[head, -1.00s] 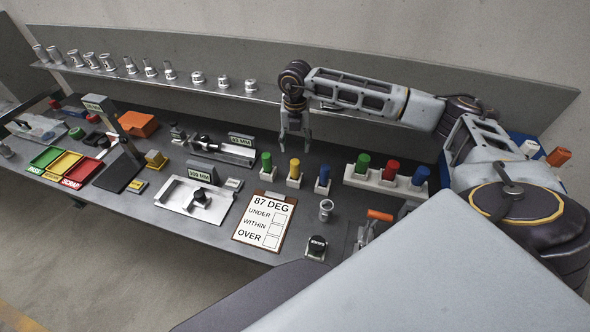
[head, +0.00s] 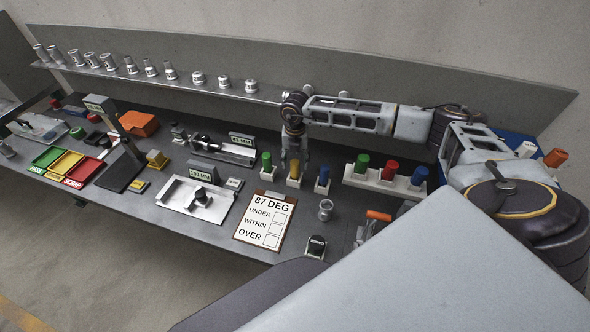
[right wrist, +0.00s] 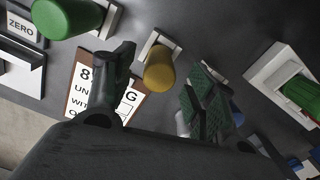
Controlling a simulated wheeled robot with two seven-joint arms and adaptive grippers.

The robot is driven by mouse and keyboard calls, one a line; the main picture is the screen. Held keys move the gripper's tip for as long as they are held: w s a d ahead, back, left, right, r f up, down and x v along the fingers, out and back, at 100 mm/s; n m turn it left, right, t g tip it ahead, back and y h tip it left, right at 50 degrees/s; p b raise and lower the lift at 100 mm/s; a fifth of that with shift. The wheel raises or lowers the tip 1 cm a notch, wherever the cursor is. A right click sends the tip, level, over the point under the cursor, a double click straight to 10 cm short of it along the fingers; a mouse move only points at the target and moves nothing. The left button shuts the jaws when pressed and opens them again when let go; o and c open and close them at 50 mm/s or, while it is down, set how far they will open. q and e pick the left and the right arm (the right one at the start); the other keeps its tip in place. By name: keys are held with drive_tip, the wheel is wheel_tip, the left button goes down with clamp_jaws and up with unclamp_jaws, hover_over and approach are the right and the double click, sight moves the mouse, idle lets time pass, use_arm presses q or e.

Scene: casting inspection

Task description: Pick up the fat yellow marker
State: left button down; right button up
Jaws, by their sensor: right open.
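The fat yellow marker (head: 294,170) stands upright in a small white holder, between a green marker (head: 267,160) and a blue marker (head: 323,175). My right gripper (head: 295,160) is open, pointing down over the yellow marker. In the right wrist view the yellow marker (right wrist: 159,71) shows between the two spread fingers of the gripper (right wrist: 163,88), with a gap on both sides. How far down the fingers reach around it I cannot tell exactly. My left gripper is not in view.
A white block (head: 355,178) with fat green, red and blue markers stands to the right. A clipboard (head: 240,233) reading 87 DEG lies in front, beside a metal cup (head: 325,209). A shelf (head: 230,92) with metal castings runs behind the bench.

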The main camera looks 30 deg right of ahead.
sight(295, 169)
drive_tip(key=shift+f, duration=0.2)
drive_tip(key=shift+f+p, duration=0.35)
drive_tip(key=shift+f, duration=0.2)
drive_tip(key=shift+f+p, duration=0.45)
drive_tip(key=shift+f, duration=1.45)
drive_tip(key=shift+c, duration=0.5)
drive_tip(key=c, duration=1)
drive_tip(key=shift+r, duration=0.1)
drive_tip(key=shift+r+b, duration=0.95)
drive_tip(key=shift+r, duration=4)
